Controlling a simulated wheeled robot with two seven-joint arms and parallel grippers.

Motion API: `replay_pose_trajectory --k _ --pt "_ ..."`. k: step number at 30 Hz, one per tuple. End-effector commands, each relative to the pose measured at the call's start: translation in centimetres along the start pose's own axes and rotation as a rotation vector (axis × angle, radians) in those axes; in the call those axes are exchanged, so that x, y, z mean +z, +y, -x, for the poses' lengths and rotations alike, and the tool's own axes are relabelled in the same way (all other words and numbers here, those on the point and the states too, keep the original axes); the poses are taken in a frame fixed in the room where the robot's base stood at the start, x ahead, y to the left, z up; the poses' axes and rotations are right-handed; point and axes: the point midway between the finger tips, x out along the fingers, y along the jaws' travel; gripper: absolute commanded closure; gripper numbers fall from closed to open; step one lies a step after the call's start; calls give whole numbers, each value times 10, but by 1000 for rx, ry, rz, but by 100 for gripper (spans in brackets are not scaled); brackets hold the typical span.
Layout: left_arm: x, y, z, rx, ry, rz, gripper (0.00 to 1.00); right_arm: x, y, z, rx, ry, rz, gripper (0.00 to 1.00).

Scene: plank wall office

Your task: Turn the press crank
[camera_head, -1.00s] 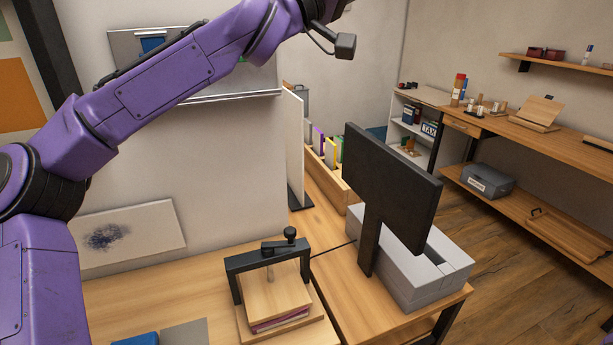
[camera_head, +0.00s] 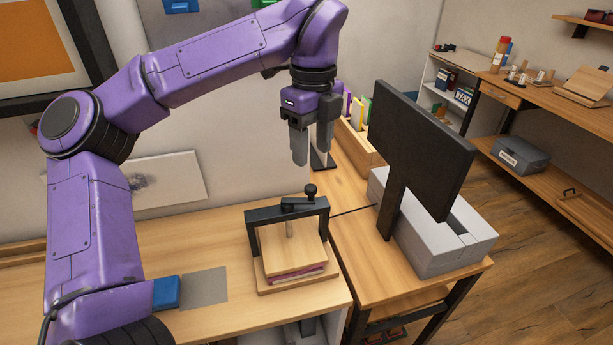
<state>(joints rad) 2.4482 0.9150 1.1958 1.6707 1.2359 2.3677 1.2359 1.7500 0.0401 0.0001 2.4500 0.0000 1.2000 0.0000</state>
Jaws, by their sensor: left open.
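The press (camera_head: 291,247) stands on the wooden desk, with a black frame over wooden boards and a reddish layer between them. Its black crank (camera_head: 303,201) sits on top of the frame, with an upright knob (camera_head: 310,190) at its right end. My left gripper (camera_head: 312,160) points down above the crank, its two grey fingers apart and empty. In the picture the fingertips are a little above the knob, and they do not appear to touch it. My right gripper is not in view.
A black monitor (camera_head: 421,150) and a grey printer-like box (camera_head: 445,232) stand right of the press. A blue block (camera_head: 166,292) and a grey mat (camera_head: 205,287) lie left of it. A file box (camera_head: 357,138) is behind. The desk left of the press is mostly clear.

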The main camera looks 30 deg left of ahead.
Motion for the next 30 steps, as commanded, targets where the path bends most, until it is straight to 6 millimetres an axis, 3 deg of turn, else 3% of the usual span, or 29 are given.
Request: replay_pose_trajectory --k 6,10,15,21,22,24,27,28,29,30 --pt "2 1 -51 3 1 -2 48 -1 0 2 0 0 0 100" --pt "2 1 -72 0 0 0 48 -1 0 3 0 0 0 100" --pt "2 1 -84 -2 0 1 48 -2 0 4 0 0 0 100" --pt "2 1 -85 -3 -1 1 48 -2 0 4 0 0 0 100" --pt "2 1 -85 -3 -1 1 51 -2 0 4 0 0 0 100" --pt "2 1 -85 -3 -1 1 74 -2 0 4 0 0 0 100" --pt "2 1 -85 -3 -1 1 100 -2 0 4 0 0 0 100" --pt "2 1 -85 -3 -1 1 100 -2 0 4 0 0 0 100" --pt "20 4 -84 -7 3 11 100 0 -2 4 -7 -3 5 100" --pt "12 3 -84 -4 0 4 100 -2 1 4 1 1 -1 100"
